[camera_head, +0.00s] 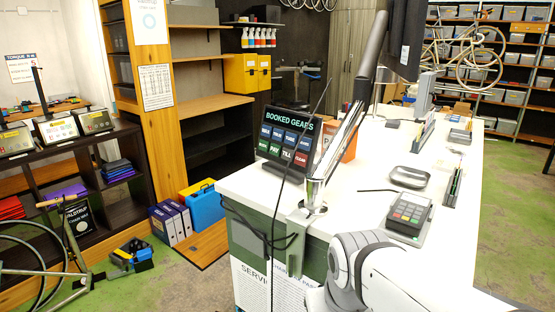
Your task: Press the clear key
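The BOOKED GEARS key panel (289,118) stands tilted on the left end of the white counter. The red key at the lower right, which seems to read CLEAR (300,160), is the clear key. A thin dark cable or rod crosses in front of the panel close to this key. My white and grey arm shows at the bottom, right of the panel and apart from it. My gripper is not visible, so its opening cannot be seen.
A chrome post (318,186) is clamped to the counter's near edge, between the panel and my arm. A card terminal (409,215) and a dark tray (410,177) lie on the white counter (365,205). A monitor (403,40) hangs above.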

